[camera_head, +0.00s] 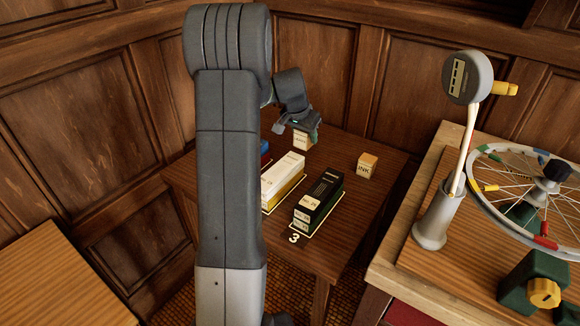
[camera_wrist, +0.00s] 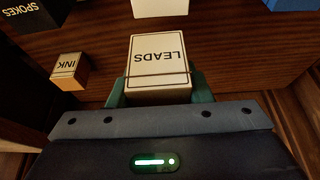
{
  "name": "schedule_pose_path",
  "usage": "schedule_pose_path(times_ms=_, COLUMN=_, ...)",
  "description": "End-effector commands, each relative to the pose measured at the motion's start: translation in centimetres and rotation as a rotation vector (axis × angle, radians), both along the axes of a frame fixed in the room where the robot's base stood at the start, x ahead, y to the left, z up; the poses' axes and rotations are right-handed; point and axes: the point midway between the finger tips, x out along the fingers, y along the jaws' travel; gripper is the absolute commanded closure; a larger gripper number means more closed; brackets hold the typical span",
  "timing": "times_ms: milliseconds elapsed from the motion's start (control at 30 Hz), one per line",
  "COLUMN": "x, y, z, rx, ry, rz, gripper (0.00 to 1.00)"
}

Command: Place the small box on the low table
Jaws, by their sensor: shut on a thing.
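My gripper (camera_head: 302,124) is over the far part of the low wooden table (camera_head: 372,202). It is shut on a small cream box (camera_head: 301,141), which reads LEADS in the wrist view (camera_wrist: 158,62). There the green fingers (camera_wrist: 158,88) lie along both sides of the box. The box is close to the tabletop, and I cannot tell whether it touches it. My arm hides the left part of the table in the head view.
On the table are a small INK box (camera_head: 367,166), a black SPOKES box (camera_head: 319,197), a long white box (camera_head: 283,180) and a partly hidden blue box (camera_head: 264,148). A bench (camera_head: 415,262) with a spoked wheel (camera_head: 530,185) stands at right. Wood panelling closes the back.

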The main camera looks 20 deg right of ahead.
Motion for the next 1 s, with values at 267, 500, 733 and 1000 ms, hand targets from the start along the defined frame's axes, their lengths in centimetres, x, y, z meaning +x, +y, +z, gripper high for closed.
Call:
schedule_pose_path(times_ms=267, x=-0.2, y=-0.3, z=-4.8, rx=0.002, ry=0.004, rz=-0.011, gripper=0.79)
schedule_pose_path(times_ms=500, x=-0.2, y=-0.3, z=-6.8, rx=0.002, ry=0.003, rz=-0.01, gripper=0.79)
schedule_pose_path(times_ms=733, x=-0.2, y=-0.3, z=-9.7, rx=0.001, ry=0.002, rz=-0.009, gripper=0.79)
schedule_pose_path(times_ms=1000, x=-0.2, y=-0.3, z=-9.9, rx=0.001, ry=0.0, rz=-0.009, gripper=0.79)
